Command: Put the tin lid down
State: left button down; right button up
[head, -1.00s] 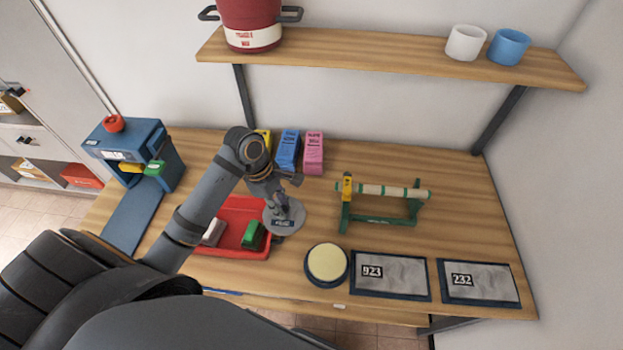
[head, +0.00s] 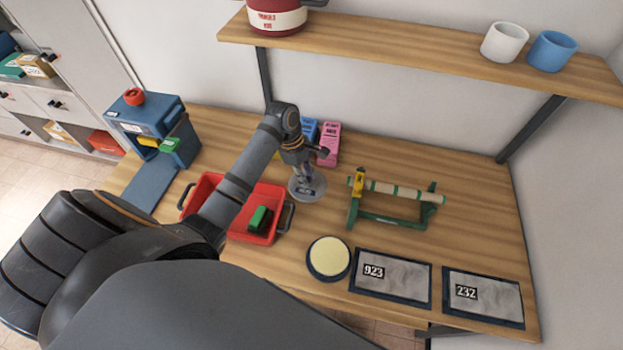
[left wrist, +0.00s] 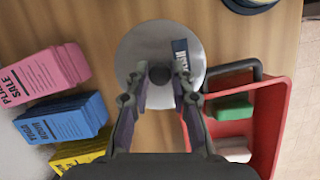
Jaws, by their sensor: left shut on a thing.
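The tin lid (head: 313,194) is a round grey metal disc with a dark label; it also shows in the left wrist view (left wrist: 137,42). My left gripper (head: 306,176) is above it, shut on its dark central knob (left wrist: 160,75). The lid is level over the wooden table, between the red tray and the green-framed roller stand. I cannot tell whether it touches the table. A round dark-rimmed tin with a cream top (head: 328,256) stands near the front edge. My right gripper is not in view.
The red tray (head: 207,183) holds a green block (head: 258,219). Pink (head: 329,143) and blue stacks stand behind the lid. The roller stand (head: 392,219) is to the right. Plates 923 (head: 400,285) and 232 (head: 490,300) lie in front. Bare table (head: 310,222) lies between lid and tin.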

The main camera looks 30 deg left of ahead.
aim_at(311, 181)
pick_arm(q)
jog(key=w+f, duration=0.2)
jog(key=f, duration=0.1)
jog(key=w+f, duration=0.1)
jog(key=f, duration=0.1)
jog(key=shift+w+a, duration=0.25)
jog(key=shift+w, duration=0.15)
notch_tip(311, 181, down, 2)
jog(key=shift+f+p, duration=0.15)
jog(key=shift+p, duration=0.55)
jog(key=shift+f, duration=0.3)
jog(key=c, duration=1.2)
grip_release()
jog(key=shift+f, duration=0.1)
jog(key=shift+o, duration=0.2)
jog(key=b+v, duration=0.2)
jog(key=v, duration=1)
